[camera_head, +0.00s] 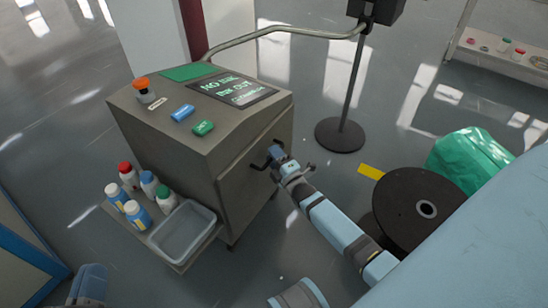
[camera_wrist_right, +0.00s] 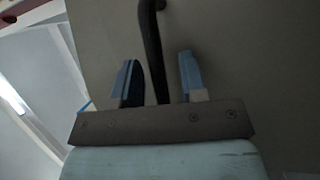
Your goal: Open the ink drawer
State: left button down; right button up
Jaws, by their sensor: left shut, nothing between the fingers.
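The grey machine (camera_head: 180,125) stands left of centre, its screen reading "NO INK". A dark bar handle (camera_head: 258,165) sits on its right-hand face, on a panel (camera_head: 245,190) that looks shut flush. My right gripper (camera_head: 276,155) is at this handle. In the right wrist view the handle (camera_wrist_right: 153,50) runs between the two blue fingers of my right gripper (camera_wrist_right: 160,78), which stand apart with a gap on each side. My left gripper (camera_head: 88,284) is at the bottom left edge, partly cut off, shut and empty, away from the machine.
A side shelf (camera_head: 180,265) holds several bottles (camera_head: 137,214) and a clear tray (camera_head: 183,232). A black reel (camera_head: 415,208) and green bag (camera_head: 468,160) are at right. A pole on a round base (camera_head: 339,135) stands behind. Floor beside the panel is mostly clear.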

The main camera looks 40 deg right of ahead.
grip_shut()
pick_arm(q)
jog(key=shift+r, duration=0.1)
pick_arm(e)
jog(key=shift+s, duration=0.1)
